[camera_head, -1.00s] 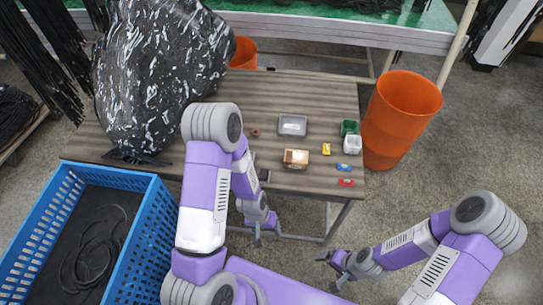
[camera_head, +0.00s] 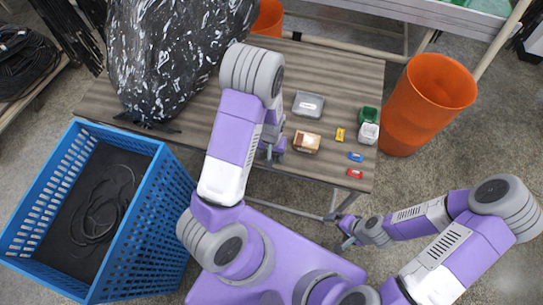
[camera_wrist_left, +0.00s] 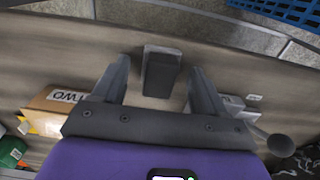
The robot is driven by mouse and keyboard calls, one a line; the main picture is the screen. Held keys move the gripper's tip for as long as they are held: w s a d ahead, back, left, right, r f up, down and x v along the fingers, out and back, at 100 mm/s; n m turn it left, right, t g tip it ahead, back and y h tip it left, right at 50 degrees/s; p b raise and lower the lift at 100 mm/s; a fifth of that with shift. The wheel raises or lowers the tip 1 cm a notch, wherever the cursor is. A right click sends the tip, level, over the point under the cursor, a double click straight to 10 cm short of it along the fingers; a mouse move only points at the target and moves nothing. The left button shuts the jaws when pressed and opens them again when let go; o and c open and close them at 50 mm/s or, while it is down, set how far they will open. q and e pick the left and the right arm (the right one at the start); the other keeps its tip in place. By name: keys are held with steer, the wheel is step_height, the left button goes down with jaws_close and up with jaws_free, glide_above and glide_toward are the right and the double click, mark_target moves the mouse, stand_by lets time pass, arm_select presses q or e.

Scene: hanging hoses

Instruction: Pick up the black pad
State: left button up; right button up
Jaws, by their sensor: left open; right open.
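The black pad (camera_wrist_left: 161,75) lies on the wooden table, in the left wrist view between the two fingers of my left gripper (camera_wrist_left: 160,84). The fingers are spread, with a gap on each side of the pad. I cannot tell how far above the table the fingertips are. In the head view my left arm and gripper (camera_head: 270,152) cover the spot, so I cannot make out the pad there. My right gripper (camera_head: 340,230) is open and empty, low beside the table's front right corner.
On the table (camera_head: 185,105) are a cardboard box (camera_head: 307,142), a grey tray (camera_head: 308,104), green and white containers (camera_head: 368,132), and small yellow, blue and red items. A black plastic-wrapped bundle (camera_head: 165,50) stands at left. A blue crate (camera_head: 150,215) and an orange bin (camera_head: 428,100) flank the table.

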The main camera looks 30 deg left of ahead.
arm_select(q)
steer(key=shift+f, duration=0.1)
steer(key=c, duration=1.1)
step_height(320, 180, up, 10)
steer(key=p, duration=0.2)
steer(key=shift+p, duration=0.4)
steer(key=shift+c, duration=0.2)
